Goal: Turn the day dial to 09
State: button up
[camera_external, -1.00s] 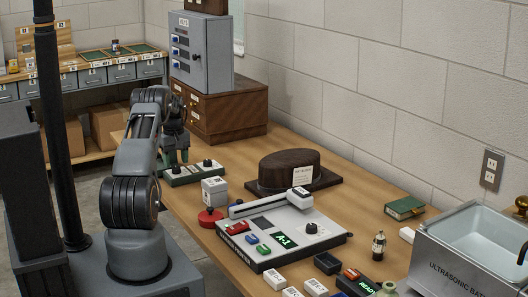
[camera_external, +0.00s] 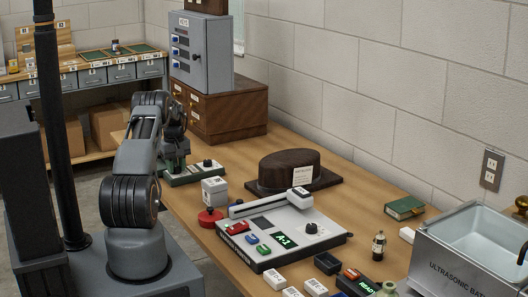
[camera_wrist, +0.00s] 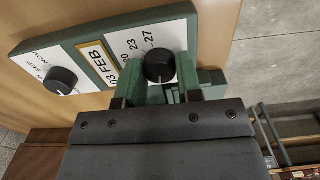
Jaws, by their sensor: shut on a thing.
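The date stamp unit is a green box (camera_wrist: 98,62) with white dial faces and two black knobs. Its window (camera_wrist: 98,68) reads 03 FEB. The day dial (camera_wrist: 159,66) is the black knob beside printed numbers such as 20, 23 and 27. My gripper (camera_wrist: 160,78) has a green finger on either side of this knob and is shut on it. The month dial (camera_wrist: 61,80), with NOV and SEP beside it, is free. In the external view the box (camera_external: 198,176) lies at the table's left edge, with my gripper (camera_external: 177,168) at its left knob.
A white device with a green display (camera_external: 292,238), a brown hat (camera_external: 289,168) and a wooden drawer cabinet (camera_external: 225,110) are also on the table. Bare tabletop lies between the box and the hat.

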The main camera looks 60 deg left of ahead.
jog(key=shift+c, duration=1.3)
jog(key=m+b, duration=0.2)
jog(key=m, duration=0.6)
jog(key=shift+m+b, duration=0.3)
jog(key=shift+b, duration=0.1)
jog(key=shift+m, duration=1.9)
jog(key=o, duration=0.9)
